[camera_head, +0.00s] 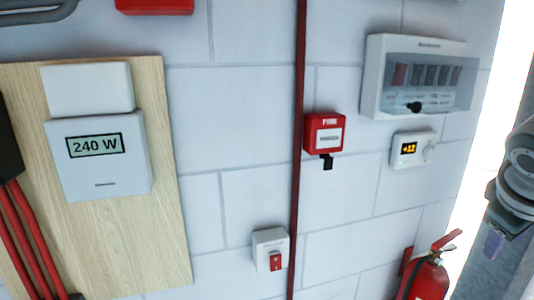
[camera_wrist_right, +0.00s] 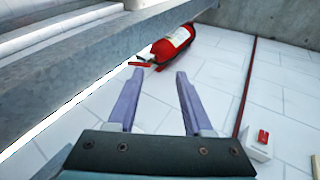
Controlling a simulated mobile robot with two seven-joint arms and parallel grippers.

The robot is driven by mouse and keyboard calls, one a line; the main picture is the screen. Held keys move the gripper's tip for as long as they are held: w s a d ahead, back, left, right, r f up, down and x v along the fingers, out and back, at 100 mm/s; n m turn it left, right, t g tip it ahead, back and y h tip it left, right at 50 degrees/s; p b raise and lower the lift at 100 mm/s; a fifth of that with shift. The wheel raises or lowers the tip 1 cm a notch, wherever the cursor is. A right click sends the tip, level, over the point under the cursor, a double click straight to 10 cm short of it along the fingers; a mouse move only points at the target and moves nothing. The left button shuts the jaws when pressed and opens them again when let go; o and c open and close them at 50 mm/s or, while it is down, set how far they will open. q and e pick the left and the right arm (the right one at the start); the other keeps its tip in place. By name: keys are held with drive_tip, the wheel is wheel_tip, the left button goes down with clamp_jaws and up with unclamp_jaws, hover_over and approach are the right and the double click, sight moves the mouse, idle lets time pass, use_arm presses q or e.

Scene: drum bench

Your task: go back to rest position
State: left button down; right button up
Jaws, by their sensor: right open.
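My right gripper (camera_head: 494,243) shows at the right edge of the head view, pointing down, with a small purple finger part visible beside a grey post. In the right wrist view its two purple fingers (camera_wrist_right: 160,72) are spread apart with nothing between them. Beyond the fingertips, a red fire extinguisher (camera_wrist_right: 173,45) hangs on the white block wall, apart from the fingers. It also shows at the bottom right of the head view (camera_head: 428,280). My left gripper is not in either view.
A grey beam (camera_wrist_right: 60,75) runs close along the left in the wrist view. The wall carries a red fire box (camera_head: 323,133), a thermostat (camera_head: 411,149), a breaker box (camera_head: 380,80), a switch with a red rocker (camera_head: 270,240), a red pipe (camera_head: 299,190) and a 240 W meter (camera_head: 98,175).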

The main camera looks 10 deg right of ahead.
drive_tip(key=s+a+f+n+y, duration=0.1)
drive_tip(key=s+a+f+y, duration=0.15)
drive_tip(key=s+a, duration=0.75)
drive_tip(key=s+a+f+y, duration=0.2)
drive_tip(key=s+a+y, duration=0.2)
drive_tip(key=s+a, duration=0.65)
wheel_tip(320, 180, up, 12)
drive_tip(key=w+a+p, duration=0.2)
drive_tip(key=a+p, duration=0.1)
drive_tip(key=p, duration=0.8)
drive_tip(key=shift+f, duration=0.2)
